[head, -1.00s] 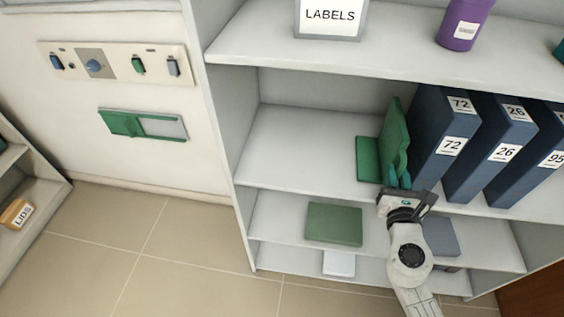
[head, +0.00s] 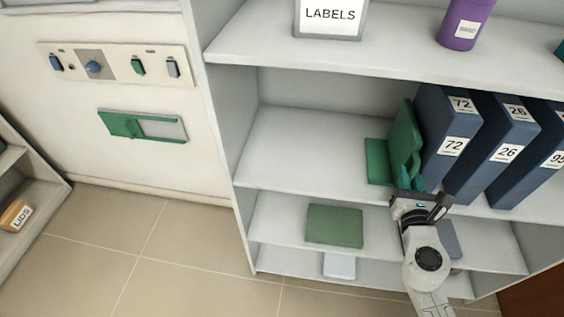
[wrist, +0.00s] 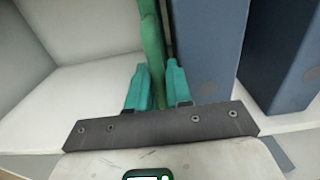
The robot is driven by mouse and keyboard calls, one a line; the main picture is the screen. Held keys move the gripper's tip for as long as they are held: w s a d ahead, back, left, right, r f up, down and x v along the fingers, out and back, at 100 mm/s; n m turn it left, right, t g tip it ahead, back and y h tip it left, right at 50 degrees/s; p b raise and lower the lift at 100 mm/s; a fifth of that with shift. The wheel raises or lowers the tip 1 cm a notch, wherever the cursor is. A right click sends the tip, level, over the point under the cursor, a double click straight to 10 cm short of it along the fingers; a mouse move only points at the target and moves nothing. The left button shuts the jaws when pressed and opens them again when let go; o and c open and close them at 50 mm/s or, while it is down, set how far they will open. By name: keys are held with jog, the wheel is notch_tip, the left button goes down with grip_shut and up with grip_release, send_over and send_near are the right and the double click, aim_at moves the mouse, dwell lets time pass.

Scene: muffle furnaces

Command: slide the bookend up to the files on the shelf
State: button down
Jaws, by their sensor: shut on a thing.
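The green bookend (head: 404,142) stands on the middle shelf (head: 300,150), its flat base (head: 377,160) lying to the left of its upright plate. My gripper (head: 419,182) is at the shelf's front edge, shut on the upright plate. In the wrist view the plate (wrist: 152,40) runs between the two teal fingers of my gripper (wrist: 156,85). The dark blue files, labelled 72 (head: 444,135), 26 (head: 495,148) and 95 (head: 545,165), lean to the right of the bookend. The nearest file (wrist: 205,50) is very close to the plate; whether they touch I cannot tell.
The upper shelf (head: 390,66) carries a LABELS sign (head: 330,16) and a purple cup (head: 463,22). A green flat box (head: 334,225) lies on the shelf below. The middle shelf is clear left of the bookend. The cabinet side wall (head: 217,110) bounds it at left.

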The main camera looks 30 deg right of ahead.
jog(key=shift+s+d, duration=0.3)
jog(key=shift+d, duration=0.1)
dwell(0.8)
jog(key=c, duration=0.9)
grip_release()
jog(key=b+v, duration=0.2)
jog(key=v, duration=0.7)
